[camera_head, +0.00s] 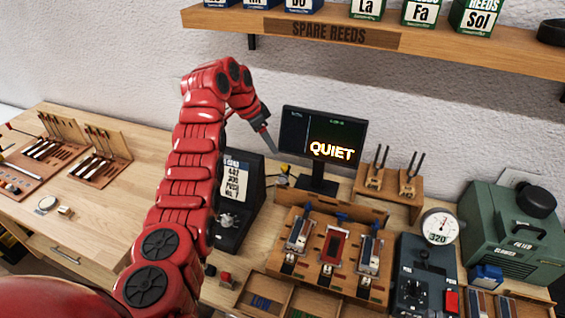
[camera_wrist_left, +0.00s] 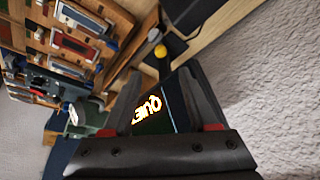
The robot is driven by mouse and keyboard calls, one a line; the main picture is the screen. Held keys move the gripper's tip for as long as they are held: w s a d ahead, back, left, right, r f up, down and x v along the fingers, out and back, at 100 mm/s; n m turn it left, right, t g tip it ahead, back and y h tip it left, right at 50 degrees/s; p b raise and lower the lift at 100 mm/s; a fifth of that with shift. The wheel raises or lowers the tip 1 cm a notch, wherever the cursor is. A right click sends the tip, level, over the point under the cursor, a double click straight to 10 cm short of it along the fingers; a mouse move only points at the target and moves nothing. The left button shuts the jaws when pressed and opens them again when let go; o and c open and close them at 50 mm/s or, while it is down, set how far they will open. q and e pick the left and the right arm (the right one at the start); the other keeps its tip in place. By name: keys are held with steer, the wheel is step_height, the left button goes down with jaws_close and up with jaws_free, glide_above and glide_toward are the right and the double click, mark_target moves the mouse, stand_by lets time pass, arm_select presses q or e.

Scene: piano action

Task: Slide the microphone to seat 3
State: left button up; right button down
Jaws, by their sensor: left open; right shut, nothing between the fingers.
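A small dark item (camera_head: 282,174), which looks like the microphone, stands left of the monitor's foot, partly hard to make out. In the left wrist view a dark piece with a yellow knob (camera_wrist_left: 160,50) shows beyond the fingers, probably the same item. My left gripper (camera_head: 267,142) is in the air above and left of it, beside the monitor. In the left wrist view its fingers (camera_wrist_left: 165,105) are apart and empty, with the monitor behind them. No seat number is readable. My right gripper is not in view.
The monitor (camera_head: 323,142) reads QUIET. A wooden rack (camera_head: 309,262) with three reed-like units stands in front, a two-post stand (camera_head: 381,186) behind. A gauge (camera_head: 440,227) and a green machine (camera_head: 512,240) are at right. A shelf (camera_head: 430,42) hangs above. The left bench has bare room.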

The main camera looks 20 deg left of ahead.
mark_target(284, 165)
arm_select(q)
steer(key=x, duration=0.8)
steer(key=shift+d, duration=0.1)
steer(key=shift+b+x, duration=0.55)
steer(key=shift+x, duration=0.5)
steer(key=shift+w+f+b, duration=0.25)
steer(key=shift+f+b, duration=0.1)
steer(key=shift+f, duration=0.05)
jaws_close()
